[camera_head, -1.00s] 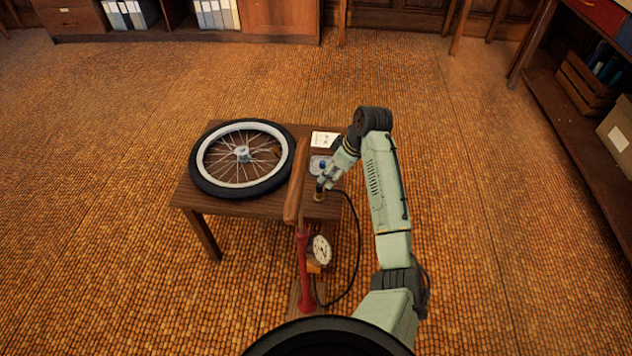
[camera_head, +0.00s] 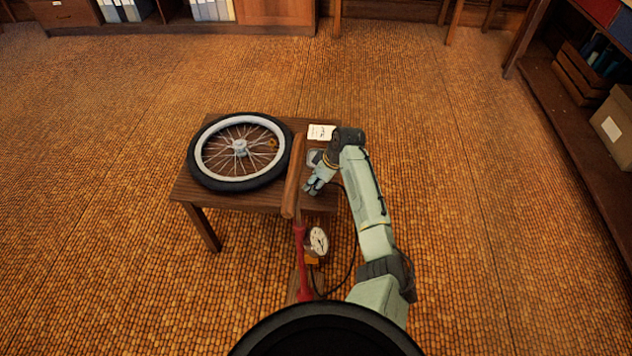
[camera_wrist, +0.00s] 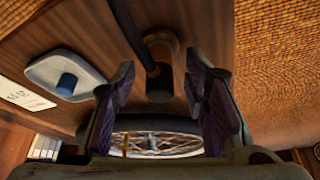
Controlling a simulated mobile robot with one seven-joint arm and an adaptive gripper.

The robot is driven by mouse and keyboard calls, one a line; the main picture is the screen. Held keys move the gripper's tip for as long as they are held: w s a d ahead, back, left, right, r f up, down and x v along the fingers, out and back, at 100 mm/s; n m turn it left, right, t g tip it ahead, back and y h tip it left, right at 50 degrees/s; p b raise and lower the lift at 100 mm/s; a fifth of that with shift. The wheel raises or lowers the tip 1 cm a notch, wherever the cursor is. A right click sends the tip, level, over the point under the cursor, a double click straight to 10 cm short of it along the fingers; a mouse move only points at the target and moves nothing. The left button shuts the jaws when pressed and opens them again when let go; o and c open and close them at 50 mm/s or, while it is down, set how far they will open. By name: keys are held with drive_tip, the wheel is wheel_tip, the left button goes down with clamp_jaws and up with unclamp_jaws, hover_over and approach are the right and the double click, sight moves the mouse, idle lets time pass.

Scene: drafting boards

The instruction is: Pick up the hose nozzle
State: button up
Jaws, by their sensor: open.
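In the wrist view the hose nozzle (camera_wrist: 159,84) is a dark, upright-looking piece at the end of a black hose (camera_wrist: 132,30). It stands at a round brown holder (camera_wrist: 168,42) on the wooden table; whether it sits inside or in front of the holder, I cannot tell. My gripper (camera_wrist: 165,95) is open, with one purple-padded finger on each side of the nozzle's line. No contact shows. In the head view my gripper (camera_head: 313,188) is low over the table's right front part and hides the nozzle.
A spoked wheel (camera_head: 195,165) lies on the table (camera_head: 232,202). A wooden-handled red pump (camera_head: 303,262) with a gauge (camera_head: 318,241) stands at the front. A pale dish (camera_wrist: 42,70) holding a blue piece (camera_wrist: 66,84) and a white card (camera_head: 321,132) are near my gripper.

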drive_tip(key=shift+c, duration=0.2)
clamp_jaws()
idle(0.4)
wheel_tip(320, 180, up, 10)
drive_tip(key=shift+r+b, duration=0.1)
drive_tip(key=shift+b, duration=0.7)
